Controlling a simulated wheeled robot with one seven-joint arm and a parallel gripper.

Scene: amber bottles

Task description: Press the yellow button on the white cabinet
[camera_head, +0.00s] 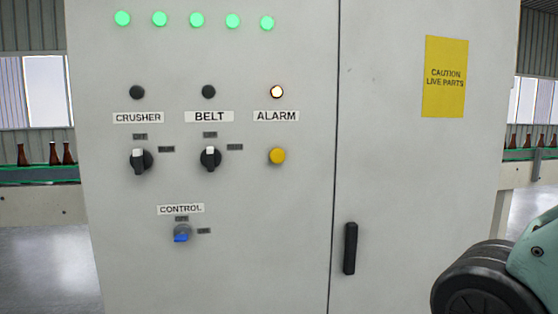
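The white cabinet (260,245) fills most of the head view. The yellow button (277,156) sits on its left panel, under the label ALARM (276,116) and a small lit lamp (277,92). The button is round and unobstructed, and nothing touches it. I cannot tell from this view whether it is pressed in. My gripper is not in view. Only a green and black part of my arm shows at the lower right, in front of the cabinet's right door.
Two black knobs (140,159) (210,158) and a blue switch (182,233) sit left of the button. A black handle (350,248) is on the right door, below a yellow caution sign (445,77). Conveyors with amber bottles (54,154) stand behind on both sides.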

